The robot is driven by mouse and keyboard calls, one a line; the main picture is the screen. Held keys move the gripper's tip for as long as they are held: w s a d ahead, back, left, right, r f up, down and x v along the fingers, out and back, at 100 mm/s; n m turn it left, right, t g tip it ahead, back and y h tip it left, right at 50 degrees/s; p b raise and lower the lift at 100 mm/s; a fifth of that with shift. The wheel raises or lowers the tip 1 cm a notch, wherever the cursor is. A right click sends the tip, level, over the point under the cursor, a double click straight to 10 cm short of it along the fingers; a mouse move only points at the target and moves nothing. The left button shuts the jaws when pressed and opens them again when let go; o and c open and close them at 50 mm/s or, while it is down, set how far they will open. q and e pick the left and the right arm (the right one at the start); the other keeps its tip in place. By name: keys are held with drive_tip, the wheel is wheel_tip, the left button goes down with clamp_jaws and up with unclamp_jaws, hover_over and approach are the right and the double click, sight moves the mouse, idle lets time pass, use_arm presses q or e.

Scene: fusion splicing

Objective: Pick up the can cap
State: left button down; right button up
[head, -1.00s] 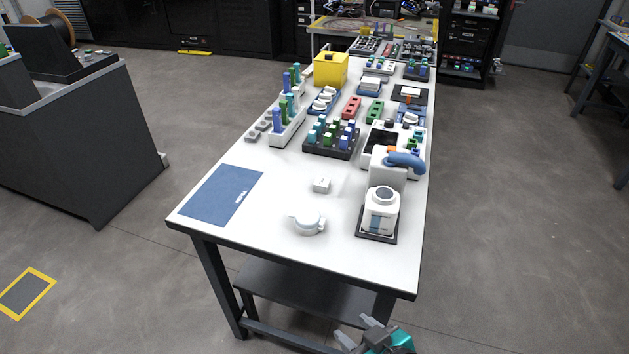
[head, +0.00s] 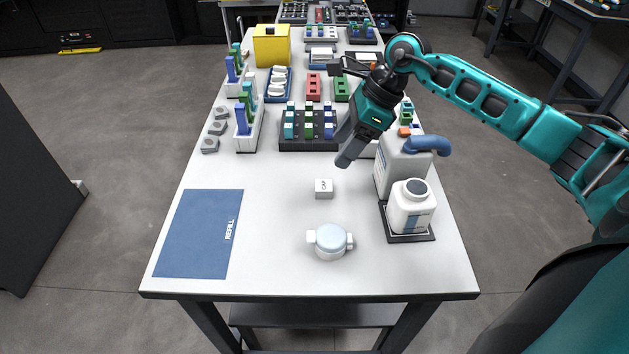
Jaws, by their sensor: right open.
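A pale grey can (head: 392,170) with a curved blue handle or spout (head: 428,145) stands at the table's right. A small orange piece (head: 404,132) shows at its top; I cannot tell if this is the can cap. In front of it, a white bottle (head: 411,208) with a grey round top stands on a black tray (head: 410,238). A round white piece with a pale blue top and side tabs (head: 330,240) lies near the table's front. My right gripper (head: 347,152) is open and empty above the table, left of the can, fingers pointing down. My left gripper is not in view.
A small white block (head: 323,188) lies mid-table. A blue refill mat (head: 199,234) covers the front left. A dark rack (head: 308,144) of coloured pieces and a yellow box (head: 271,45) stand farther back. The white table (head: 275,225) is bare between mat and round piece.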

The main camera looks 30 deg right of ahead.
drive_tip(key=d+h, duration=0.1)
drive_tip(key=d, duration=0.1)
approach(324, 185)
drive_tip(key=x, duration=0.2)
drive_tip(key=shift+w+f, duration=0.2)
drive_tip(key=shift+f, duration=0.15)
drive_tip(key=shift+x, duration=2.95)
drive_tip(key=shift+s+a, duration=0.1)
drive_tip(key=shift+s, duration=0.05)
drive_tip(key=shift+c, duration=0.4)
drive_tip(key=c, duration=1)
drive_tip(key=shift+r, duration=0.15)
wheel_tip(324, 185, up, 20)
drive_tip(key=p, duration=0.1)
